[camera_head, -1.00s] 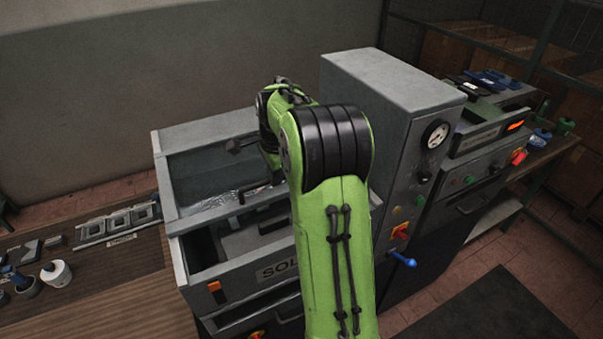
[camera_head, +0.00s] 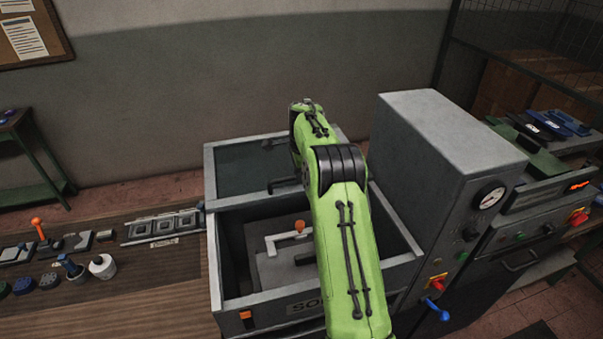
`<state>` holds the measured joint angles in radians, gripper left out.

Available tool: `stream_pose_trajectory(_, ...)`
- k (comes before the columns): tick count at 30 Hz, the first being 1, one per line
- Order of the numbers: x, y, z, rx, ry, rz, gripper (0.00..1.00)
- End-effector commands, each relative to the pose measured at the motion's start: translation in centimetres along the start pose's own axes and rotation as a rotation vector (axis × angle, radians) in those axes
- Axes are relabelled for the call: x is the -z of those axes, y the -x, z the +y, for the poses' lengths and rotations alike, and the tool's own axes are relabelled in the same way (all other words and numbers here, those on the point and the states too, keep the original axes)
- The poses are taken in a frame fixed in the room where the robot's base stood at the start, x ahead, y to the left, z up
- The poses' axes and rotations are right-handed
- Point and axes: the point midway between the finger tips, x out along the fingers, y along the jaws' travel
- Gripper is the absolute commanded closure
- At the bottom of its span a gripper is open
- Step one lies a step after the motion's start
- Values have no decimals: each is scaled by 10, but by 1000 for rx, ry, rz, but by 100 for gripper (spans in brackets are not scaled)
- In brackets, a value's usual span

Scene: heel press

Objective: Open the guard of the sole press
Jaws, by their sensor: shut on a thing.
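The sole press (camera_head: 232,300) is a grey open-topped box in the middle, with its label partly hidden by my arm. Its guard (camera_head: 232,165), a grey frame with a dark see-through pane, is raised at the back of the box. A dark handle bar (camera_head: 280,186) shows at the guard's lower edge. My gripper (camera_head: 298,181) is at this handle and shut on it; my green arm hides most of the grip. Inside the uncovered box are a pale bracket and an orange knob (camera_head: 299,226).
A tall grey cabinet with a gauge (camera_head: 440,140) stands close to the right of my arm, with a blue lever (camera_head: 436,310) low on its front. The wooden bench (camera_head: 130,290) at left holds small parts, a white roll (camera_head: 102,267) and a metal rack (camera_head: 162,227).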

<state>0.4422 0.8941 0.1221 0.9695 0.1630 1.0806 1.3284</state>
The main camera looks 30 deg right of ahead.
Motion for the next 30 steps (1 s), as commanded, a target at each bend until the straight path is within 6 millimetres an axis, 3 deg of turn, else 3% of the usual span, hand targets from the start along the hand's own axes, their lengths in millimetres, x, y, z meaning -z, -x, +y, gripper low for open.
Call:
stream_pose_trajectory(6,0,1,0,3,0,1,100)
stream_pose_trajectory(7,0,1,0,3,0,1,82)
stream_pose_trajectory(12,0,1,0,2,0,1,58)
stream_pose_trajectory(22,0,7,0,4,0,1,58)
stream_pose_trajectory(26,0,34,-1,7,0,1,58)
stream_pose_trajectory(30,0,76,-1,8,-1,2,58)
